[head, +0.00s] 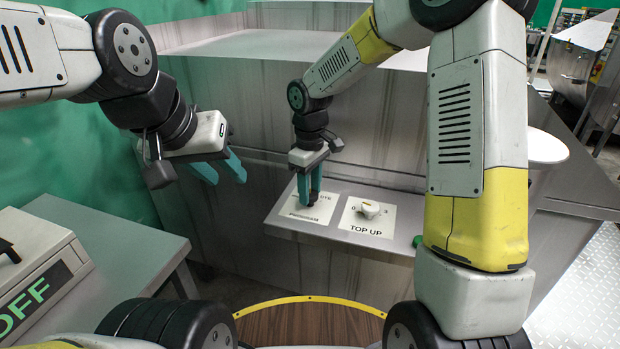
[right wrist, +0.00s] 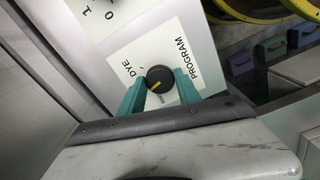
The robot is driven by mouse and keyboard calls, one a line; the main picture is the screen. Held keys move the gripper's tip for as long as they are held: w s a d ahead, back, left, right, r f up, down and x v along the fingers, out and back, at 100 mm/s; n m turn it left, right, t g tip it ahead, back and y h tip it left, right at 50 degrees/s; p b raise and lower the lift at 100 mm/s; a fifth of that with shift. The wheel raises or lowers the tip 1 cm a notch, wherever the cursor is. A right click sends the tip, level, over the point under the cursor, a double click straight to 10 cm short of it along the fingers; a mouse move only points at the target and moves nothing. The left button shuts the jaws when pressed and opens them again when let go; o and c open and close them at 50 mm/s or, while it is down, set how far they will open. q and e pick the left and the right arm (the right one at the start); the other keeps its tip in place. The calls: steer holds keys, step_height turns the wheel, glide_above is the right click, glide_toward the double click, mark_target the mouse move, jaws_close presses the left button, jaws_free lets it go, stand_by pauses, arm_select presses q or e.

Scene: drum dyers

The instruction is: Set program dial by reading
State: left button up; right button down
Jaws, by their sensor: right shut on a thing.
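Other marks on that label are partly hidden. My right gripper (right wrist: 160,90) is shut on this knob, one teal finger on each side. In the head view my right gripper (head: 309,198) points down onto the left label (head: 318,217) of the metal shelf, and its fingers hide most of the knob. My left gripper (head: 219,168) is open and empty, apart from the shelf at the left.
A white TOP UP dial (head: 369,209) sits right of the held knob on the same shelf (head: 400,241). A box marked OFF (head: 35,265) stands on a table at the left. A large metal housing (head: 230,110) rises behind the shelf.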

steer(key=c, duration=0.9)
jaws_free()
steer(key=shift+o, duration=0.2)
step_height(320, 180, up, 8)
steer(key=shift+f, duration=0.1)
steer(key=s+d+r+m+t, duration=0.2)
steer(key=s+d+r+m, duration=0.1)
steer(key=s, duration=0.3)
steer(key=s+d+r+m+t+y, duration=0.1)
steer(key=s+d+r+m+t, duration=0.1)
steer(key=s+d, duration=0.4)
steer(key=s+d+r+m+t+y, duration=0.1)
steer(key=s+d+r+m+t, duration=0.1)
steer(key=s+d+r+m, duration=0.3)
steer(key=s, duration=0.3)
steer(key=shift+m, duration=0.4)
